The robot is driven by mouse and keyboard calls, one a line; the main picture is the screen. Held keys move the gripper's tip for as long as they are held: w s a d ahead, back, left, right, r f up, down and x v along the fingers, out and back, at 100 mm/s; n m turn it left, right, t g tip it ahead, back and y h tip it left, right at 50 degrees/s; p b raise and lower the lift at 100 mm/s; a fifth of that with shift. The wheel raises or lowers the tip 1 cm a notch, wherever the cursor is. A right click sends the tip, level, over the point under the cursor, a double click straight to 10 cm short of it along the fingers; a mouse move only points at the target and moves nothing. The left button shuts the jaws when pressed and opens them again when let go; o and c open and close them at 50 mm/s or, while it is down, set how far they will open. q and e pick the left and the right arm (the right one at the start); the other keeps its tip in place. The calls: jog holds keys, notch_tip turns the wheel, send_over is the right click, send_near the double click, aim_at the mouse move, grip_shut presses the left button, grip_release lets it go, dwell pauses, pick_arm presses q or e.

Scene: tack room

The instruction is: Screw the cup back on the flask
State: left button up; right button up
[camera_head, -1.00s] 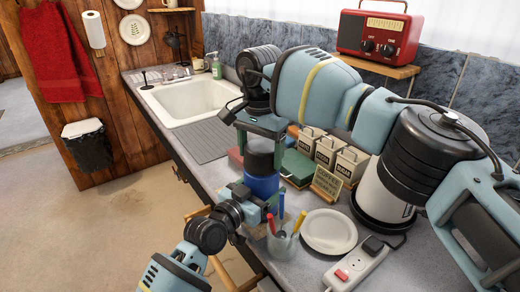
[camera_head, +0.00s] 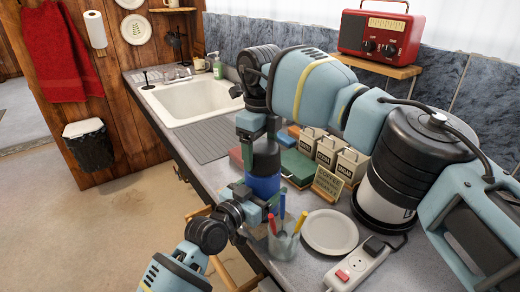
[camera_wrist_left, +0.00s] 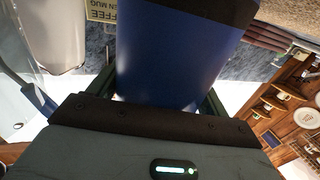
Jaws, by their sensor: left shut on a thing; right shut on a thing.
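The blue flask (camera_head: 263,186) stands upright near the counter's front edge, with the black cup (camera_head: 266,158) at its top. My left gripper (camera_head: 262,207) is shut on the flask's blue body from the front left. The left wrist view shows the blue body (camera_wrist_left: 170,62) close up between its fingers, with a dark band at the picture's top. My right gripper (camera_head: 258,128) reaches down from above and is shut on the black cup. Its fingers partly cover the cup, and I cannot tell how far the cup sits on the thread.
A clear glass (camera_head: 282,246) with coloured pens and a white plate (camera_head: 330,232) stand close to the flask. A power strip (camera_head: 357,268), labelled canisters (camera_head: 330,152) and a green box (camera_head: 300,167) are to the right. The sink (camera_head: 190,102) lies behind.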

jog(key=m, duration=0.5)
jog(key=shift+w+d+r, duration=0.1)
jog(key=m, duration=0.6)
jog(key=shift+d, duration=0.15)
jog(key=m, duration=0.6)
jog(key=shift+d, duration=0.15)
jog(key=m, duration=0.4)
jog(key=shift+d, duration=0.1)
jog(key=m, duration=0.7)
jog(key=shift+s+m, duration=0.3)
jog(key=shift+m, duration=0.1)
jog(key=m, duration=0.6)
jog(key=shift+s, duration=0.2)
jog(key=o, duration=1.1)
jog(key=shift+c, duration=0.2)
